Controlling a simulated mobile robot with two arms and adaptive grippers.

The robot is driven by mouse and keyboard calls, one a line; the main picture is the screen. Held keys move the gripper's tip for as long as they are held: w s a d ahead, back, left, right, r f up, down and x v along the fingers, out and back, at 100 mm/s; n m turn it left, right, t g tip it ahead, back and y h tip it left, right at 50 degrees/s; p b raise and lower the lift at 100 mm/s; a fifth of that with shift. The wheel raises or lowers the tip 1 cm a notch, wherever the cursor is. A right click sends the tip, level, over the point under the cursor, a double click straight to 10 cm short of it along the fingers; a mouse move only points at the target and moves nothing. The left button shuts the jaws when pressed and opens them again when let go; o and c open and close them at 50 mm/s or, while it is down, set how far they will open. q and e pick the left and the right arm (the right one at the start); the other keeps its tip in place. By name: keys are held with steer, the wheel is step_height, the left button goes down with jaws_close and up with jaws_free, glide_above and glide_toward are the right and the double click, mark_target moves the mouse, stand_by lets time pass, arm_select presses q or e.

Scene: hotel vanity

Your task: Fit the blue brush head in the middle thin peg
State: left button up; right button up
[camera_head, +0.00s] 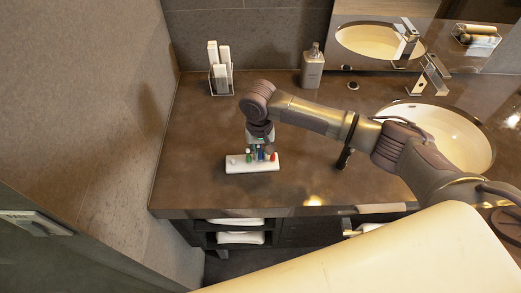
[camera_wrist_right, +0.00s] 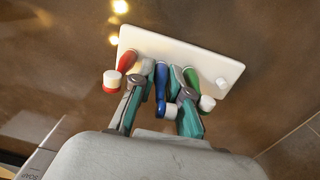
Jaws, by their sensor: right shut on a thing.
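The blue brush head (camera_wrist_right: 161,92) is between the two teal fingers of my right gripper (camera_wrist_right: 159,82), which is shut on it. It stands over the middle of the white base (camera_wrist_right: 205,58), between a red brush head (camera_wrist_right: 127,62) and a green brush head (camera_wrist_right: 192,78). Its far end is close to the base; I cannot tell whether it is around the middle peg, which is hidden. In the head view, my right gripper (camera_head: 261,146) points down over the white base (camera_head: 252,168). My left gripper is not in view.
A white peg (camera_wrist_right: 221,82) stands bare at one end of the base. A holder with white items (camera_head: 220,80) and a soap dispenser (camera_head: 312,68) stand at the back. The sink (camera_head: 465,125) is at the right.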

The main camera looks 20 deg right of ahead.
steer(key=shift+f, duration=0.5)
steer(key=o, duration=0.8)
steer(key=shift+c, duration=0.2)
step_height(320, 180, up, 12)
steer(key=shift+a+r, duration=0.1)
stand_by(0.5)
